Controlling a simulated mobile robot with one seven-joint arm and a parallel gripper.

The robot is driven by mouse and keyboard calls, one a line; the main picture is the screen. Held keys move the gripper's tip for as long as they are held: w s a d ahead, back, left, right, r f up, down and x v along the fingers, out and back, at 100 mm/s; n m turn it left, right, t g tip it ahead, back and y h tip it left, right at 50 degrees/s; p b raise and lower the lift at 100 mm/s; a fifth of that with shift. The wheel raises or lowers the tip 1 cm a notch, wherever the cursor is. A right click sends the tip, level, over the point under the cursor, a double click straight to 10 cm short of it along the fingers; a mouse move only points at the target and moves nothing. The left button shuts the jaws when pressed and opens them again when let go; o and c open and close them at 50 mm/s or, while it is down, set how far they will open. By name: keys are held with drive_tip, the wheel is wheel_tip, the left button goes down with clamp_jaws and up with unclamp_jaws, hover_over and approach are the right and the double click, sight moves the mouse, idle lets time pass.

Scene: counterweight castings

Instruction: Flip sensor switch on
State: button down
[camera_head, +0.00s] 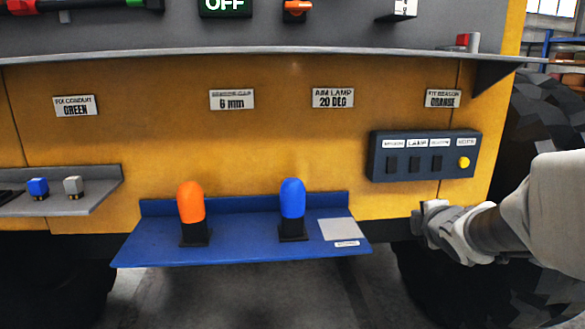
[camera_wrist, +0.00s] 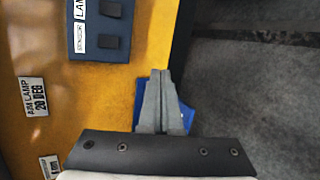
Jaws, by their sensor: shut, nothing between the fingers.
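The dark switch panel (camera_head: 425,177) is fixed to the yellow side wall at the right. It carries three black rocker switches in a row and a round yellow button. The sensor switch (camera_head: 395,165) is the leftmost rocker; in the wrist view it (camera_wrist: 109,47) is beside a label reading SENSOR. I cannot tell which way it is tipped. My gripper (camera_head: 417,222) is below the panel and apart from it. In the wrist view its fingers (camera_wrist: 161,75) are together and empty, right of and below the panel.
A blue shelf (camera_head: 250,250) below left holds an orange lamp (camera_head: 190,203), a blue lamp (camera_head: 292,200) and a pale plate. A grey shelf (camera_head: 95,204) is farther left. A grey ledge (camera_head: 250,54) juts out above the panel. A large tyre (camera_head: 545,115) stands at the right.

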sight(391, 172)
drive_tip(key=w+d+r+t+y, duration=0.2)
drive_tip(key=w+r+t+y, duration=0.1)
drive_tip(key=r, duration=0.1)
drive_tip(key=shift+w+d+n+t, duration=0.3)
drive_tip(key=shift+w+d+n, duration=0.05)
drive_tip(key=shift+d+n, duration=0.05)
drive_tip(key=w, duration=0.4)
drive_tip(key=w+f, duration=0.1)
drive_tip(key=w, duration=0.4)
drive_tip(key=w+p, duration=0.1)
drive_tip(key=w, duration=0.4)
drive_tip(key=shift+a+f, duration=0.35)
drive_tip(key=shift+w+f+b, duration=0.1)
drive_tip(key=shift+f+b, duration=0.2)
drive_tip(key=shift+b, duration=0.7)
drive_tip(key=shift+r, duration=0.25)
